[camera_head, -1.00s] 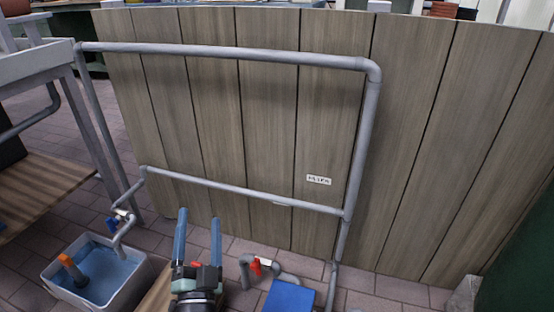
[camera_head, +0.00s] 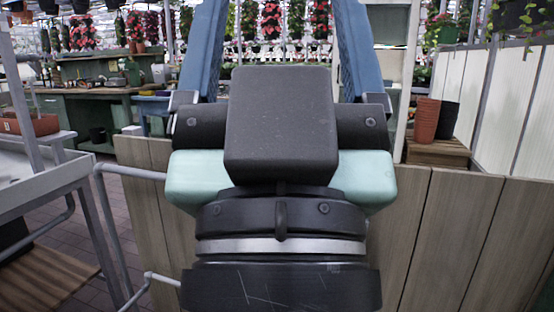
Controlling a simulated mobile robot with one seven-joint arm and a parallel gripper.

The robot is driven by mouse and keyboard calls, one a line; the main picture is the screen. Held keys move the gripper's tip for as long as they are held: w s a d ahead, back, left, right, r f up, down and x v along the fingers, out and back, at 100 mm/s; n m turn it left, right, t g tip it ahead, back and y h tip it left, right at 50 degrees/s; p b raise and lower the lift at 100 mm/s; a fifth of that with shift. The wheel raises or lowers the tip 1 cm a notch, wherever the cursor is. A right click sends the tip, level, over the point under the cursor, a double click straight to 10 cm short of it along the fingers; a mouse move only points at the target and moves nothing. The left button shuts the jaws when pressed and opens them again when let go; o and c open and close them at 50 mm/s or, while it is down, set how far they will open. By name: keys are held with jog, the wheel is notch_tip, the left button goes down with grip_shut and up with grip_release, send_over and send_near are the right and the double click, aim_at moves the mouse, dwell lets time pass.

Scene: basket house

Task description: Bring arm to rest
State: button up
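My gripper (camera_head: 278,14) fills the middle of the view, raised close to the camera and pointing up and away. Its two blue fingers stand wide apart, with only background showing between them. The fingertips run to the top edge of the picture, so their very ends may be cut off. The gripper is open and I see nothing held in it. My wrist and gripper body hide much of the wooden panel wall behind.
A wooden panel wall (camera_head: 448,225) with grey pipes (camera_head: 130,173) stands ahead. A grey-framed table (camera_head: 35,180) is at left. A green workbench (camera_head: 80,115) and hanging flowers (camera_head: 272,22) are behind.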

notch_tip(320, 180, up, 36)
jog(key=p, duration=3.4)
jog(key=shift+w+a, duration=0.15)
jog(key=shift+a, duration=0.05)
jog(key=shift+c, duration=0.2)
